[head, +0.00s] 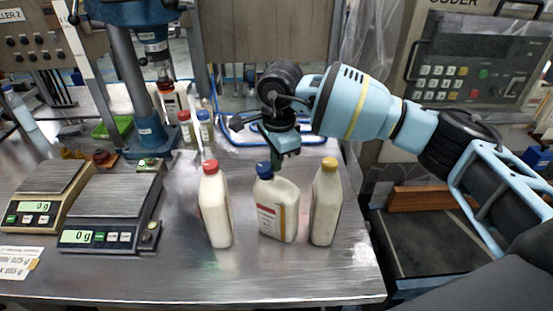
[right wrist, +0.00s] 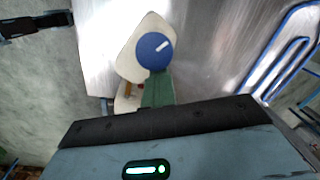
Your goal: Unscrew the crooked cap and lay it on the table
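Three white bottles stand side by side on the metal table. The middle bottle (head: 277,215) has a blue cap (head: 263,169), the left bottle (head: 216,212) a red cap (head: 210,166), and the right bottle (head: 325,213) a yellow cap (head: 329,164). The red and blue caps look slightly tilted, but I cannot tell surely which is crooked. My right gripper (head: 280,160) points down just above and behind the blue-capped bottle. In the right wrist view its green finger (right wrist: 158,92) lies beside the blue cap (right wrist: 154,52), partly covering the bottle; its opening is unclear. My left gripper is out of view.
Two scales (head: 112,208) stand on the left of the metal table (head: 200,285). Behind are a press column (head: 130,75), small bottles (head: 185,130) and a blue wire rack (head: 240,140). The table front is clear.

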